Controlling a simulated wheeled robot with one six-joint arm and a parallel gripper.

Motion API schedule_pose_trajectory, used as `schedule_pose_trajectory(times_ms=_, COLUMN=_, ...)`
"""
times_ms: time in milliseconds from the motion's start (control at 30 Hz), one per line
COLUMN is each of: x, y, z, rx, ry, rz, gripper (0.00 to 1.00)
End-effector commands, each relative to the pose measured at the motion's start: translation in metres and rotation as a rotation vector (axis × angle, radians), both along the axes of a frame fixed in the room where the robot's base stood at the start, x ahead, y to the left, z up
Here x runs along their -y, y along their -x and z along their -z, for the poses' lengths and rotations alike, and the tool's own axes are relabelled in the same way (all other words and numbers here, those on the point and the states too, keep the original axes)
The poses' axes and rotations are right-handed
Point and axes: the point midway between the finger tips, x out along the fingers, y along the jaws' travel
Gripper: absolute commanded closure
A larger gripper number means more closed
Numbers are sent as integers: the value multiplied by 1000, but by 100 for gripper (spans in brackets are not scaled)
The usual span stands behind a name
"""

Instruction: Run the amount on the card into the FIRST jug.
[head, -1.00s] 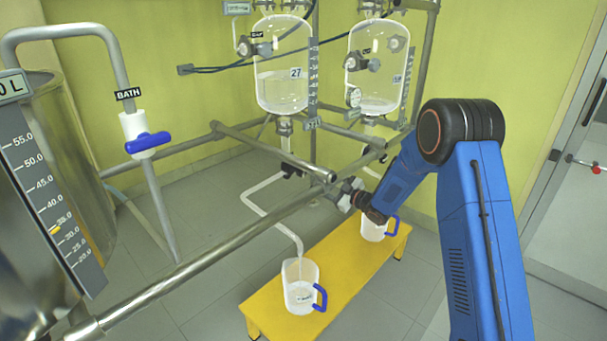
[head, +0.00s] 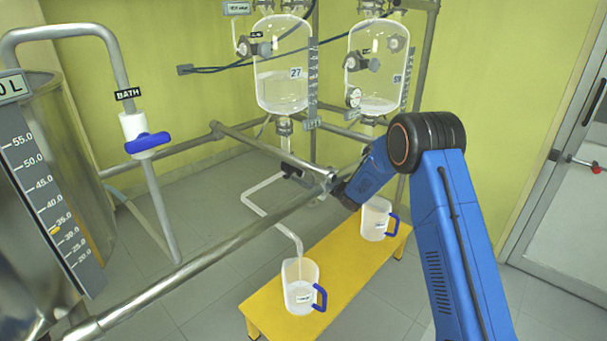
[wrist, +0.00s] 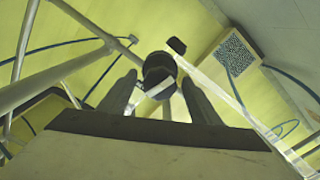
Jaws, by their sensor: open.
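The left glass vessel (head: 282,85), marked 27, holds clear liquid. Its outlet has a dark valve (head: 291,171), and a pale pipe (head: 265,200) runs down from there to above the front jug. The front jug (head: 298,272) is clear with a blue handle and a small label too small to read; the pipe end is at its mouth. A second jug (head: 374,222) stands farther back. My gripper (wrist: 160,98) is open, its fingers either side of a dark round part (wrist: 160,68) farther off. In the head view the fingers are mostly hidden near the metal rail.
Both jugs stand on a yellow bench (head: 255,302). A metal rail (head: 225,245) crosses in front of the pipework. The right glass vessel (head: 377,70) hangs beside the left one. A steel tank (head: 30,260) with a scale and a BATH pipe with blue valve (head: 147,142) stand at left.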

Motion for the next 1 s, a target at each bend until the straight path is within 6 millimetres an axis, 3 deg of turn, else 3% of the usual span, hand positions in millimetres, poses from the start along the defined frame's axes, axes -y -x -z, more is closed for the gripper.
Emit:
schedule_pose_trajectory(times_ms=67, x=0, y=0, z=0, rx=0, ry=0, rz=0, gripper=43)
schedule_pose_trajectory(times_ms=233, x=0, y=0, z=0, rx=0, ry=0, rz=0, gripper=81)
schedule_pose_trajectory(times_ms=267, x=0, y=0, z=0, rx=0, ry=0, rz=0, gripper=84)
schedule_pose_trajectory(times_ms=667, x=0, y=1, z=0, rx=-49, ry=-38, rz=-1, gripper=84)
schedule_pose_trajectory(times_ms=1000, x=0, y=1, z=1, rx=-250, ry=-193, rz=0, gripper=84)
